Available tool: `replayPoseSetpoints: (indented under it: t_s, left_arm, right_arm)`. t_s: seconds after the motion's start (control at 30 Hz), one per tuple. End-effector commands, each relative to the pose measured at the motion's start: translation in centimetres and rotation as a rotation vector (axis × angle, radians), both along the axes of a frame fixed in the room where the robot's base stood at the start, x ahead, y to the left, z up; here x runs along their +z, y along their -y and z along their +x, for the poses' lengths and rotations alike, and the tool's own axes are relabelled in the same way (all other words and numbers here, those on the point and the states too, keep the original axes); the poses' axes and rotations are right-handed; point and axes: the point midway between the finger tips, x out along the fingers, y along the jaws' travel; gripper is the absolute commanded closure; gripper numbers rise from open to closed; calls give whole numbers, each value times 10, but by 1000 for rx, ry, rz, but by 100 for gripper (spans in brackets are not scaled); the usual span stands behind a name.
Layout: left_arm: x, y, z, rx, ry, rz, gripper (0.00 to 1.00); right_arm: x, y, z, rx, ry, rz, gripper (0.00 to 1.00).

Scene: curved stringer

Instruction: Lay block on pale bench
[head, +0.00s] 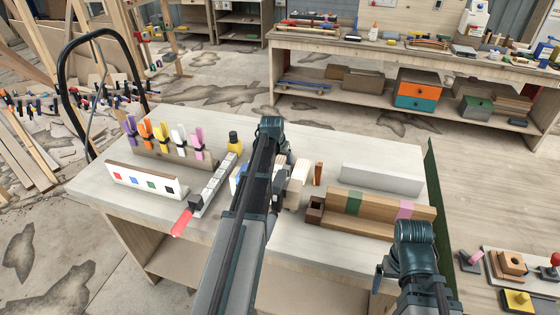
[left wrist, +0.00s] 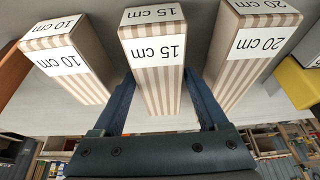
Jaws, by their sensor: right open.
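In the left wrist view three striped blocks stand in a row, labelled 10 cm (left wrist: 72,62), 15 cm (left wrist: 155,75) and 20 cm (left wrist: 250,55). The fingers of my left gripper (left wrist: 160,90) lie on either side of the 15 cm block. I cannot tell whether they touch it. In the head view my arm hides most of the left gripper; cream blocks (head: 299,171) show beside it. These stand on the pale-topped bench (head: 110,190). My right gripper (head: 408,283) is open and empty at the near right. The task does not say which block is meant.
A white slab (head: 382,180) and a wooden beam with green and pink bands (head: 370,210) lie at the right. A rack with coloured clamps (head: 165,145) and a white board with coloured squares (head: 145,183) stand at the left. Another workbench (head: 400,52) is behind.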

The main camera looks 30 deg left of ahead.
Motion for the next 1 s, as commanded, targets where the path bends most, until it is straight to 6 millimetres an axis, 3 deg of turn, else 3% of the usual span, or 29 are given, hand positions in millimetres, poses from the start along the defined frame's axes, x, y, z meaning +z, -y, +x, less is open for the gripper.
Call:
replayPoseSetpoints:
  t_s: [0.07, 0.57, 1.0]
  left_arm:
    - [0, 0, 0, 0, 0, 0, 8]
    - [8, 0, -1, 0, 0, 0, 8]
    - [64, 6, -23, 0, 0, 0, 8]
  right_arm:
    - [0, 0, 0, 0, 0, 0, 6]
    - [8, 0, 0, 0, 0, 0, 6]
    - [64, 0, 0, 1, 0, 0, 6]
